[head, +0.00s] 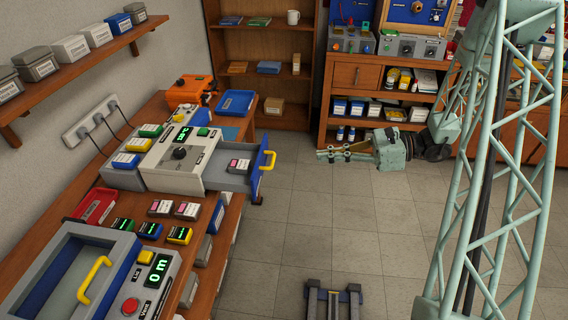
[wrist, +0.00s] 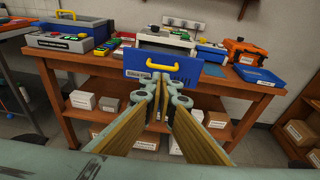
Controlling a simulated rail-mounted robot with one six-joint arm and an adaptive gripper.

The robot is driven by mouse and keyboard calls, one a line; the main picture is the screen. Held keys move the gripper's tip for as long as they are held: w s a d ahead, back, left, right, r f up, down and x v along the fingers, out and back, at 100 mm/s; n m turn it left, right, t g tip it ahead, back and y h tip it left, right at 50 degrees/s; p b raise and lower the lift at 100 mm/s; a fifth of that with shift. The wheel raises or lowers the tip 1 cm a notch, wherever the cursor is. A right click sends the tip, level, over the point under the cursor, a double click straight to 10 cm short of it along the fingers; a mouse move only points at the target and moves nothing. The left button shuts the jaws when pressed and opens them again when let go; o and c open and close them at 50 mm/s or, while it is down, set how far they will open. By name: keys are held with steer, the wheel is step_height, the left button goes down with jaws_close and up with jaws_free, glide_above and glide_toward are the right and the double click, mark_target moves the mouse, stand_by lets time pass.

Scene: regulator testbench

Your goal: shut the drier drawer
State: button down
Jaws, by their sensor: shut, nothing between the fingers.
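The drier (head: 165,160) is a pale box with a green display on the wooden bench. Its drawer (head: 222,180) is pulled out to the right, past the bench edge, with a small grey and pink block (head: 238,165) in it. The drawer has a blue front (head: 257,177) and a yellow handle (head: 269,160). In the wrist view the blue front (wrist: 185,75) and handle (wrist: 160,66) face me, just beyond my fingertips. My gripper (head: 320,155) is shut and empty, over the floor to the right of the drawer front, with a gap between them.
A blue tray (head: 235,103) and an orange case (head: 190,90) stand behind the drier. Several coloured blocks (head: 160,207) and a red tray (head: 96,206) lie in front of it. A grey-blue machine with a yellow handle (head: 94,279) is nearer. The floor (head: 330,215) around my gripper is clear.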

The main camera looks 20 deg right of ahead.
steer(key=shift+d+f, duration=0.25)
steer(key=shift+f, duration=0.1)
steer(key=shift+w+a, duration=0.1)
steer(key=b+x, duration=0.2)
steer(key=x, duration=1.1)
steer(key=shift+w+a, duration=0.25)
steer(key=shift+a, duration=0.1)
stand_by(0.3)
steer(key=shift+w+a, duration=0.1)
steer(key=shift+a, duration=0.05)
stand_by(0.4)
